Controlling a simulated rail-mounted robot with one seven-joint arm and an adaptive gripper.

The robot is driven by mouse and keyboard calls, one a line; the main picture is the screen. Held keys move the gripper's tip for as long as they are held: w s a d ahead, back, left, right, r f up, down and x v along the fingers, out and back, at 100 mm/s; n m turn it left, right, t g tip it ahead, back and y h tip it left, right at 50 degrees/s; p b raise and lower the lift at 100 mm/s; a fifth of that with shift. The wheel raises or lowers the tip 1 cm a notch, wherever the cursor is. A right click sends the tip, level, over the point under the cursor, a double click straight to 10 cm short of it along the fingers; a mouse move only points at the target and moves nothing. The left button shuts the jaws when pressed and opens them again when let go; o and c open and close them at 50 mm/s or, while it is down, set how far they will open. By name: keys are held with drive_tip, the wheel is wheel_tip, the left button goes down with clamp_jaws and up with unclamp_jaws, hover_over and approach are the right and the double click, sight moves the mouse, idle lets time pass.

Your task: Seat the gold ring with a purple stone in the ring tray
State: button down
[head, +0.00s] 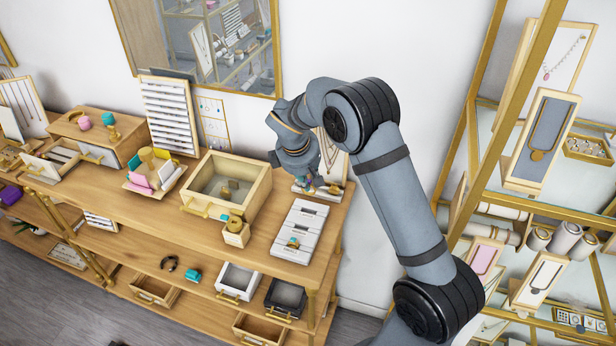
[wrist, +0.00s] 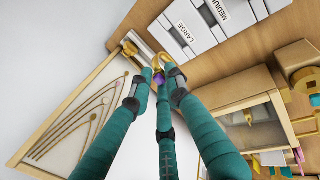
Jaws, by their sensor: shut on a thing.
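The gold ring with a purple stone (wrist: 157,72) is between my fingertips in the wrist view; it is small and partly hidden by the fingers. My gripper (wrist: 160,80) has teal fingers and is shut on it. In the head view my gripper (head: 318,184) is at the right back end of the wooden counter, behind the ring tray, and the ring is too small to make out clearly. The pale ring tray (head: 311,218) has several dark slots. In the wrist view the tray (wrist: 200,33) shows LARGE and MEDIUM labels, just beyond the fingertips.
A grey roll-like holder (wrist: 140,47) lies close to my fingertips. A necklace board (wrist: 75,120) stands beside them. A small teal and gold item (head: 292,243) sits on the tray's near part. An open wooden box (head: 262,188) and a small block (head: 236,236) stand left of the tray.

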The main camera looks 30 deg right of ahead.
sight(308, 194)
drive_tip(key=shift+f, duration=0.1)
wheel_tip(308, 194, down, 6)
drive_tip(key=b, duration=0.6)
drive_tip(key=shift+b, duration=0.7)
idle(2.0)
drive_tip(key=shift+f+b, duration=0.35)
drive_tip(key=shift+f+b, duration=0.8)
drive_tip(key=c, duration=1.6)
unclamp_jaws()
drive_tip(key=shift+c, duration=0.2)
drive_tip(key=shift+o, duration=0.3)
drive_tip(key=shift+r, duration=0.1)
